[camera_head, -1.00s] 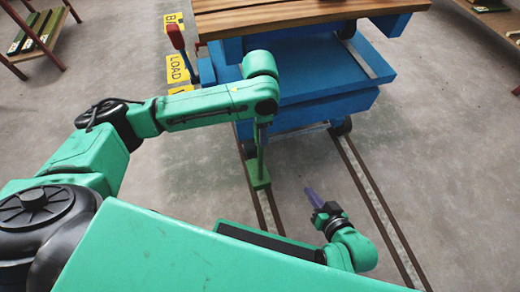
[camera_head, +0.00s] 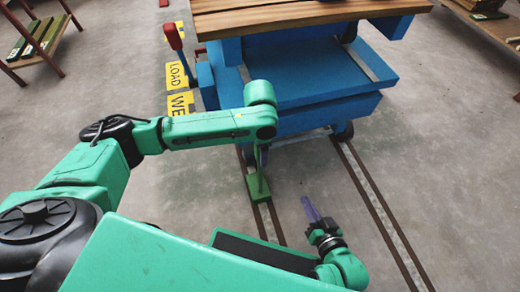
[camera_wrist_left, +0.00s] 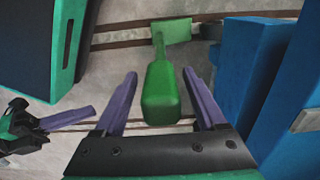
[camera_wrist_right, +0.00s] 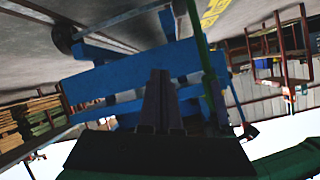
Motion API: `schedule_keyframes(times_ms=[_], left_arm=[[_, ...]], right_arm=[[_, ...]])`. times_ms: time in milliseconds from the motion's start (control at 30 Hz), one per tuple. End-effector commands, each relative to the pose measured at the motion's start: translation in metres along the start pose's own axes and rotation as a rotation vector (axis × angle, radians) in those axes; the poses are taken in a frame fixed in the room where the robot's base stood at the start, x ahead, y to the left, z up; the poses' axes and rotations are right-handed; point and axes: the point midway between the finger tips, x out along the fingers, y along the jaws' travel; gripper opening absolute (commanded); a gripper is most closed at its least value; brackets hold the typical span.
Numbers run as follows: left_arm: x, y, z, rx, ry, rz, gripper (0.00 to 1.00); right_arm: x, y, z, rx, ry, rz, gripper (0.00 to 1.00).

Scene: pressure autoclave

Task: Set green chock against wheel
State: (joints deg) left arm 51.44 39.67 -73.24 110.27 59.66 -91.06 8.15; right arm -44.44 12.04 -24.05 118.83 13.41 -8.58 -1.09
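The green chock (camera_head: 258,190) sits on the left floor rail, in front of the blue cart, with its handle rising from it. In the left wrist view its block (camera_wrist_left: 176,30) lies beyond the thick green handle (camera_wrist_left: 161,95). My left gripper (camera_wrist_left: 160,75) is open, its purple fingers on either side of the handle with gaps showing. In the head view my arm hides most of this gripper. A dark cart wheel (camera_head: 344,130) stands on the right rail; the wheel near the chock is mostly hidden. My right gripper (camera_head: 307,205) is shut and empty, right of the chock.
The blue cart (camera_head: 310,115) with a wooden top (camera_head: 300,20) fills the far middle. A red-handled lever (camera_head: 173,37) stands at its left. Two rails (camera_head: 382,215) run toward me. Shelves (camera_head: 35,40) stand at far left.

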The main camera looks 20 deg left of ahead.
Motion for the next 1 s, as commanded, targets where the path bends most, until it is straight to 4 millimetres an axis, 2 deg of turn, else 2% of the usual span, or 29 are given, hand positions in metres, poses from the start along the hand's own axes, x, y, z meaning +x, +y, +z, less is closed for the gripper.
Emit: schedule_keyframes(times_ms=[267,433,567,767,1000], left_arm=[[-0.001,0.000,0.000,0.000,0.000,-0.001,0.72],[-0.029,0.000,0.000,0.001,0.002,0.000,0.72],[-0.061,0.000,0.000,0.001,0.002,-0.001,0.72],[-0.088,0.000,0.000,0.000,0.001,0.000,0.72],[-0.118,0.000,0.000,-0.001,0.000,0.001,0.72]], right_arm=[[0.001,0.001,0.001,0.000,0.000,0.001,0.00],[-0.007,-0.005,-0.011,-0.006,-0.021,0.002,0.00],[-0.017,-0.012,-0.034,-0.016,-0.046,0.001,0.00],[-0.025,0.006,-0.042,-0.058,-0.226,0.057,0.00],[-0.049,0.026,-0.051,-0.083,-0.423,0.131,0.00]])
